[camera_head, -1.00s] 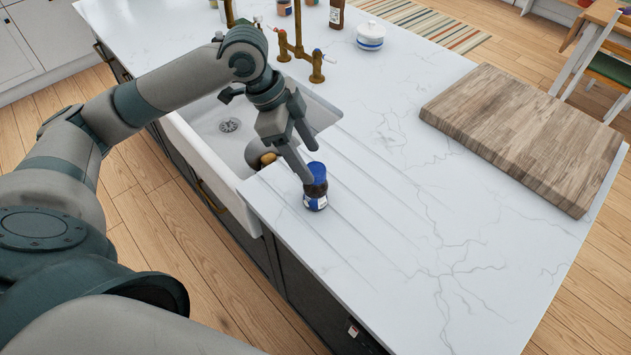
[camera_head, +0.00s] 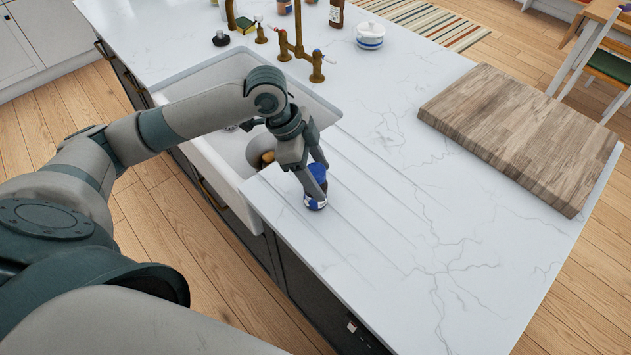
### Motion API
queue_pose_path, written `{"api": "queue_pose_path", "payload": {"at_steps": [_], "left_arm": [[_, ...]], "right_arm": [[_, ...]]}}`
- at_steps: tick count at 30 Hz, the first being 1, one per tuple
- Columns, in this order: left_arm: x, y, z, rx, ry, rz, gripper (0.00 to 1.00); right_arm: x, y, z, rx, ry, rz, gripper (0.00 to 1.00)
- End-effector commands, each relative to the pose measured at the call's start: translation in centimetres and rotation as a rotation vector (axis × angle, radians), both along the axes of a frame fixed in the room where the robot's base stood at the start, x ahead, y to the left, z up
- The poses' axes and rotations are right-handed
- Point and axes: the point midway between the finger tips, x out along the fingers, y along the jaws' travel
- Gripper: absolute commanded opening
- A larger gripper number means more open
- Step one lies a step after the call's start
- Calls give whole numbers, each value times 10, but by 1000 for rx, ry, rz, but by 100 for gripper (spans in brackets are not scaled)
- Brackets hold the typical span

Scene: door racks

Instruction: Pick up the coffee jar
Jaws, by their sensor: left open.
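The coffee jar (camera_head: 316,203) stands upright on the white marble worktop, just right of the sink. It has a blue lid and a dark body with a blue and white label. My left gripper (camera_head: 321,189) is open and low over the jar, with its fingers at the jar's upper part. One finger covers much of the jar's front, and I cannot tell whether the fingers touch it. My right gripper is not in view.
The white sink (camera_head: 237,180) with a brown-and-grey item in it lies left of the jar. A brass tap (camera_head: 300,55) stands behind. A wooden board (camera_head: 520,135) lies at the right. A white lidded pot (camera_head: 370,35) stands farther back. The worktop right of the jar is clear.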

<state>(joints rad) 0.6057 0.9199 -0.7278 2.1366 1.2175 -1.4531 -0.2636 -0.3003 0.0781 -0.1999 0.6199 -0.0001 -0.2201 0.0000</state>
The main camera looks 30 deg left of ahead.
Motion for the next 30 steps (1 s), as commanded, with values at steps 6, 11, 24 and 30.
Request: {"api": "queue_pose_path", "payload": {"at_steps": [6, 11, 24, 30], "left_arm": [[3, -8, -19, 0, 1, 1, 60], [3, -8, -22, 1, 0, 0, 60], [3, -8, -22, 0, 0, 0, 38], [3, -8, -21, 0, -1, 0, 15]], "right_arm": [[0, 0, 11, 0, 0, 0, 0], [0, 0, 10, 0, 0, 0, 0], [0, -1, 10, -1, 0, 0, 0], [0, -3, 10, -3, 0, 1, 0]]}}
